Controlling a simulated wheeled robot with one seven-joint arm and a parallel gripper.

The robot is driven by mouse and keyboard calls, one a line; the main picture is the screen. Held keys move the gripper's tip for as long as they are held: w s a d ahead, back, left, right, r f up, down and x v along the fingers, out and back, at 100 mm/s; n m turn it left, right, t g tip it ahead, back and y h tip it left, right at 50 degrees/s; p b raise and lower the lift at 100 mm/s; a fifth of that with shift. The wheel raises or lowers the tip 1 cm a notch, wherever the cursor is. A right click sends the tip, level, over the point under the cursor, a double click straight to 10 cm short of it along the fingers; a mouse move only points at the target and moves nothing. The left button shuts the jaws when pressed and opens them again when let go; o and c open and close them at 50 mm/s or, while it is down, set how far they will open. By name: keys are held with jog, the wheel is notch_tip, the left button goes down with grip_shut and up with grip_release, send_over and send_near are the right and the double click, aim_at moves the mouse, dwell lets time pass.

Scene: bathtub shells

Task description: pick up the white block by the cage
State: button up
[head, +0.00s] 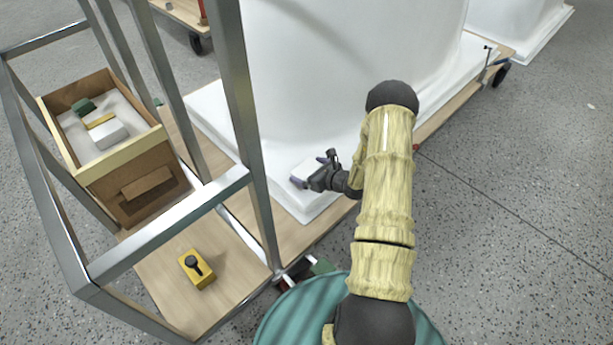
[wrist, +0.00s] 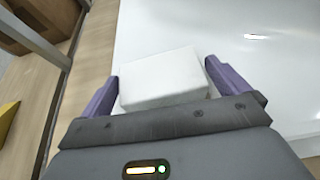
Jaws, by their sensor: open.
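A white block (wrist: 165,80) lies on the flat white rim of the tub shell (wrist: 265,75), close to the metal cage. The same block shows in the head view (head: 305,170), partly covered by my gripper. My gripper (head: 312,171) is open, with its purple fingers on either side of the block. In the wrist view my gripper (wrist: 160,77) has the left finger close to the block's left side and the right finger close to its right side. Contact cannot be told. The metal cage (head: 243,110) stands left of the gripper.
Inside the cage are a wooden box (head: 158,185) holding another white block (head: 107,133) and a green item (head: 84,107). A yellow block with a black knob (head: 197,268) sits on the wooden deck (head: 150,255). The large white shell (head: 340,60) rises behind the gripper. Open floor lies right.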

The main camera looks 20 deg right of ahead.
aim_at(309, 170)
dwell(0.5)
jog(key=c, duration=0.6)
jog(key=shift+c, duration=0.2)
notch_tip(309, 170, up, 10)
jog(key=p, duration=0.5)
jog(key=shift+r, duration=0.1)
